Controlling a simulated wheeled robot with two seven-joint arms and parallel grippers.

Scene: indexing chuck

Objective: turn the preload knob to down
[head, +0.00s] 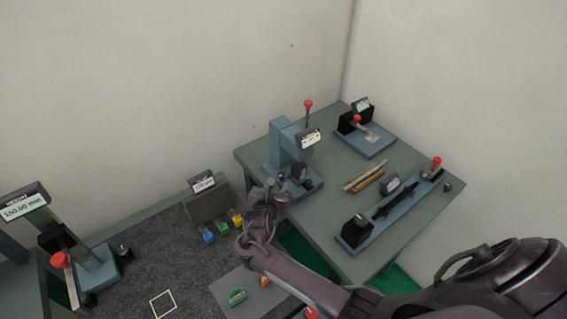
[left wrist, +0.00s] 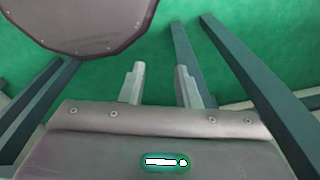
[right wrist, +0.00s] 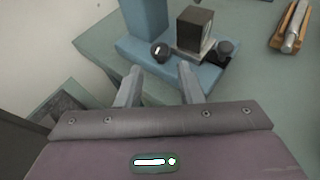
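A blue bench device (head: 287,146) with a red-tipped lever and a label plate stands on the right table. A round black knob with a white mark (right wrist: 160,51) sits at the front of its base in the right wrist view; I take it as the preload knob. A second dark knob (right wrist: 226,48) is right of a dark block (right wrist: 194,28). My right gripper (right wrist: 158,72) is open and empty, its fingertips just short of the marked knob and apart from it. My left gripper (left wrist: 159,70) is open and empty above the green floor, outside the head view.
The right table (head: 420,208) also holds a long blue rail fixture (head: 405,201), a wooden tray with rods (head: 368,181) and another lever device (head: 366,137). A dark mat with coloured blocks (head: 223,228) lies left of my right gripper. A gauge stand (head: 95,265) is far left.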

